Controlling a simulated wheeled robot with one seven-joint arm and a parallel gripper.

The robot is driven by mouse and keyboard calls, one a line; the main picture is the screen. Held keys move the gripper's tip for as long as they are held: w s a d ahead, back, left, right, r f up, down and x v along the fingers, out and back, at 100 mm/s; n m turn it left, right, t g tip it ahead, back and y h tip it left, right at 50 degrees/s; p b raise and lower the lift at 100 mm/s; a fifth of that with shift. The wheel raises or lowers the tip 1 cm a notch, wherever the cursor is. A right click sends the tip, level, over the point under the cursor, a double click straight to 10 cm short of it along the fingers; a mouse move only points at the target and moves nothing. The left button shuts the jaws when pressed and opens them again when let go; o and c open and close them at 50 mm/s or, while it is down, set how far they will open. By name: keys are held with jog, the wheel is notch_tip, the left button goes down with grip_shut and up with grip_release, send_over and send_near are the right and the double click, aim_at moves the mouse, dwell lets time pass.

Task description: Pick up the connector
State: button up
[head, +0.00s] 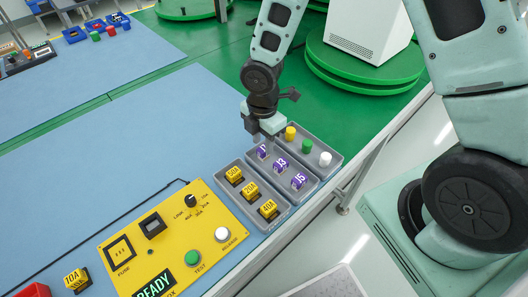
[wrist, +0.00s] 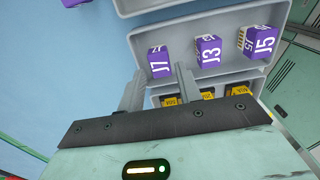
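Three purple connectors stand in the middle grey tray (head: 315,190): J7 (head: 262,152), J3 (head: 280,163) and J5 (head: 298,181). In the wrist view J7 (wrist: 159,62) is nearest my gripper, with J3 (wrist: 208,49) and J5 (wrist: 258,41) to its right. My gripper (head: 262,138) is over the J7 end of the tray and partly hides J7 in the head view. In the wrist view its two fingers (wrist: 158,84) are apart and point towards J7, with nothing held. I cannot tell the exact gap to J7.
One neighbouring tray holds yellow fuses (head: 250,190); the other holds yellow, green and white pieces (head: 307,146). A yellow test box (head: 215,255) reading READY stands at front left, with a 10A fuse (head: 77,280) beside it. The blue mat (head: 140,140) is mostly clear.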

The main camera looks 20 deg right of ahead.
jog(key=shift+d+f, duration=0.15)
jog(key=shift+f, duration=1.75)
jog(key=c, duration=0.7)
